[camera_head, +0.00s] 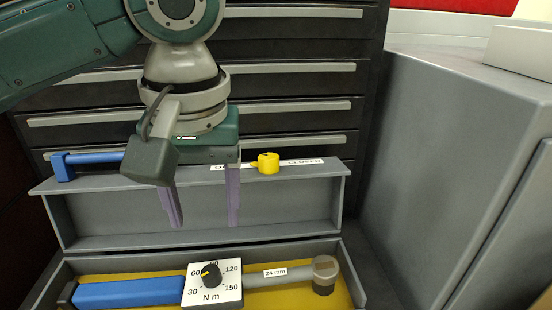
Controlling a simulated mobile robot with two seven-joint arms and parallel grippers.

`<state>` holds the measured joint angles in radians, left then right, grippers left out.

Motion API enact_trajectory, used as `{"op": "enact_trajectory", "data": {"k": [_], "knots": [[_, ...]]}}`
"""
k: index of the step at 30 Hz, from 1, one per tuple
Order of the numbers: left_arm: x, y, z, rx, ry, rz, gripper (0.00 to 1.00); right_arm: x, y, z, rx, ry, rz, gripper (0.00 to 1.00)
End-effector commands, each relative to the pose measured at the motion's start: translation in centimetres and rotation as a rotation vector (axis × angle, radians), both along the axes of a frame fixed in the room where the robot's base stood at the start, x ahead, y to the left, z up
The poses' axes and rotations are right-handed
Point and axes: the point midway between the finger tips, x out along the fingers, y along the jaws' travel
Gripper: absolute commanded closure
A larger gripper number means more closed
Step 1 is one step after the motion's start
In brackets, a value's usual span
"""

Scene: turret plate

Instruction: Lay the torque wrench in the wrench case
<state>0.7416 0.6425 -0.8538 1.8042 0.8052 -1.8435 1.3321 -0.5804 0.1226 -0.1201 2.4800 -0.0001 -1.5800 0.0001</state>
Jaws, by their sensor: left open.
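The torque wrench lies lengthwise in the open wrench case (350,275). Its blue handle (130,293) is at the left, a white dial plate (228,297) marked N m is in the middle, and a grey shaft labelled 24 mm runs right to a round head (325,275). Yellow lining shows around it. My left gripper (204,222) points down, open and empty, with two purple fingers apart. It is above the dial area and in front of the grey upright panel behind the case. My right gripper is not in view.
The grey panel (290,215) stands behind the case. Dark drawers (300,90) stand behind. A grey cabinet (450,160) closes off the right side.

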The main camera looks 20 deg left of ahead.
Motion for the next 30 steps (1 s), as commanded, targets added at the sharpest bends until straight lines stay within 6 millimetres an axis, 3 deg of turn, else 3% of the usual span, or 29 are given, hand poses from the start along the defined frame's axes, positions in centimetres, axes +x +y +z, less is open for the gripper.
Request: {"op": "enact_trajectory", "data": {"k": [5,9,12,14,21,25,30], "knots": [[-2.5,-4.1,-2.5,-0.089,-0.01,-0.217,0.33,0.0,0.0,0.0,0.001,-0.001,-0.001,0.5],[-5.9,-8.1,-4.5,-0.194,-0.085,-0.455,0.33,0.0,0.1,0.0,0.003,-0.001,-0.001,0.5],[-8.3,-9.0,-5.2,-0.22,-0.153,-0.561,0.33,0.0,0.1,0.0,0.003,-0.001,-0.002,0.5],[-9.7,-8.6,-5.5,-0.208,-0.184,-0.603,0.33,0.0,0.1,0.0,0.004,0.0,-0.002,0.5],[-14.7,-3.8,-6.2,-0.054,-0.19,-0.68,0.33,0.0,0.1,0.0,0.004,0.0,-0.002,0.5],[-15.9,-2.3,-6.2,-0.002,-0.17,-0.699,0.33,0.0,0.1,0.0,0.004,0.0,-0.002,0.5],[-16.1,-2.0,-6.2,0.009,-0.166,-0.705,0.33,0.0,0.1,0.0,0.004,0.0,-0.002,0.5]]}}
